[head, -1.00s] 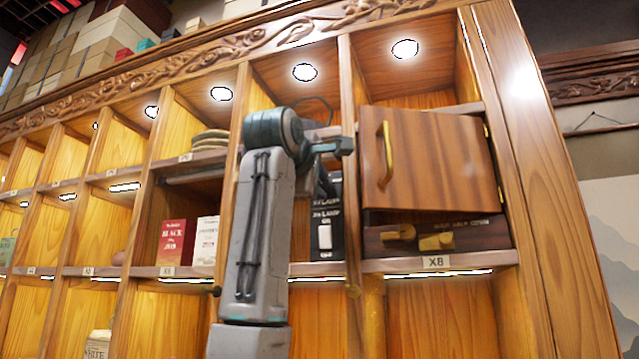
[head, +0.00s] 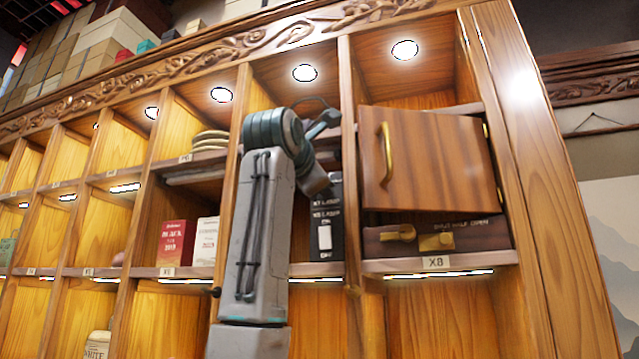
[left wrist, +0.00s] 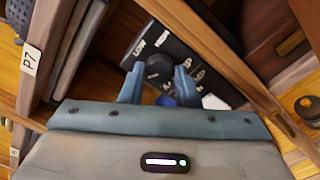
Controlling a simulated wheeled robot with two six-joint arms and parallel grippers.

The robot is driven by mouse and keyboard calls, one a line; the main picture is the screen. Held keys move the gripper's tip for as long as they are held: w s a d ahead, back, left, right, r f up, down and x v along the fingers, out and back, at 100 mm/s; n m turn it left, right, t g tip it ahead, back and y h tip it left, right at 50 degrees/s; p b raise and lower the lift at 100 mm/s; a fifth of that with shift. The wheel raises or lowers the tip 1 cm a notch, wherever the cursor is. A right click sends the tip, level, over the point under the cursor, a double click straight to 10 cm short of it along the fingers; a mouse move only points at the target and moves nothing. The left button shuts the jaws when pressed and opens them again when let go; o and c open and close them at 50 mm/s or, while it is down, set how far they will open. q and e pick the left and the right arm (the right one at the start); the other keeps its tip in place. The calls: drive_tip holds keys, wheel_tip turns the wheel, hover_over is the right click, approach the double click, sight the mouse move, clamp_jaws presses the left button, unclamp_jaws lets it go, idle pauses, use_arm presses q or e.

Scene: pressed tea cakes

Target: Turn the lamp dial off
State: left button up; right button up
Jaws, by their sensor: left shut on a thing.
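The black lamp panel (head: 327,225) stands in an upper compartment of the wooden cabinet, with white lettering and a white rocker-like part (head: 324,237). In the left wrist view the panel (left wrist: 180,55) lies tilted, and the round dark lamp dial (left wrist: 159,67) sticks out of it. My left gripper (left wrist: 158,84) has one finger on each side of the dial and is shut on it. The dial's pointer setting cannot be read. My right gripper is not in view.
A wooden door with a brass handle (head: 386,160) is right of the panel, above a dark box with brass fittings (head: 437,238). Red and white tea boxes (head: 173,243) stand on the left. Compartment dividers and shelf edges close in around my left wrist.

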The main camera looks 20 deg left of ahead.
use_arm(q)
drive_tip(key=shift+w+f, duration=0.15)
drive_tip(key=shift+f, duration=0.15)
drive_tip(key=o, duration=0.7)
drive_tip(key=shift+o, duration=1.3)
drive_tip(key=shift+s+r, duration=0.15)
drive_tip(key=shift+s, duration=0.05)
drive_tip(key=s+b, duration=0.4)
drive_tip(key=s, duration=0.6)
drive_tip(key=shift+s+a, duration=0.2)
drive_tip(key=shift+s, duration=0.2)
